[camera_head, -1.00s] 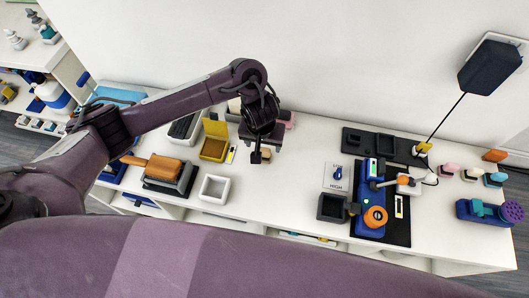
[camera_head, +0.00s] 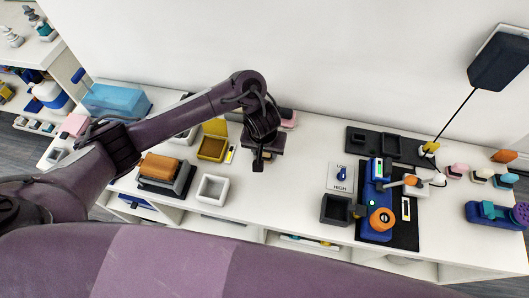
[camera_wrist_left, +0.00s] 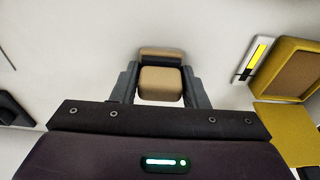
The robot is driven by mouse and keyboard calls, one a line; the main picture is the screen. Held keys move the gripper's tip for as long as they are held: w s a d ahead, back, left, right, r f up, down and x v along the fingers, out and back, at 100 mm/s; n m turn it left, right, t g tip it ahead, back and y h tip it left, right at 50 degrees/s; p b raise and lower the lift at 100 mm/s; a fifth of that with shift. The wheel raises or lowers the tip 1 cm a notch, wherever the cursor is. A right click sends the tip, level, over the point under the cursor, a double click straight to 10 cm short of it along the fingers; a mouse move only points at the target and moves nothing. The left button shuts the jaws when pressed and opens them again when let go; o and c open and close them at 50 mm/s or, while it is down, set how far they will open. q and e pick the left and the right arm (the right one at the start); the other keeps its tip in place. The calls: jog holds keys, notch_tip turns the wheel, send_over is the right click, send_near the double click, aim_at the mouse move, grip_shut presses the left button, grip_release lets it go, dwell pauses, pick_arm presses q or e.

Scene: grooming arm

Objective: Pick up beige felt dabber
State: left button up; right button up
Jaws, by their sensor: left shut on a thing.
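The beige felt dabber (camera_wrist_left: 160,83) shows in the left wrist view, between the two grey fingers of my left gripper (camera_wrist_left: 160,88). The fingers are shut on its sides. It has a beige block in front and a beige and dark strip behind. In the head view my left gripper (camera_head: 258,163) is over the white counter, right of the yellow box. The dabber is mostly hidden there by the gripper, and its height above the counter is hard to tell. My right gripper is not in view.
An open yellow box (camera_head: 211,149) and a white square tray (camera_head: 212,189) stand left of my gripper. Pink and dark blocks (camera_head: 287,117) lie behind it. A black mat with a blue device (camera_head: 376,200) is to the right. Bare counter lies between.

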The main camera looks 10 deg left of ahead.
pick_arm(q)
notch_tip(320, 180, up, 20)
jog(key=p, duration=1.2)
jog(key=o, duration=0.3)
jog(key=shift+c, duration=1.1)
jog(key=shift+a, duration=0.1)
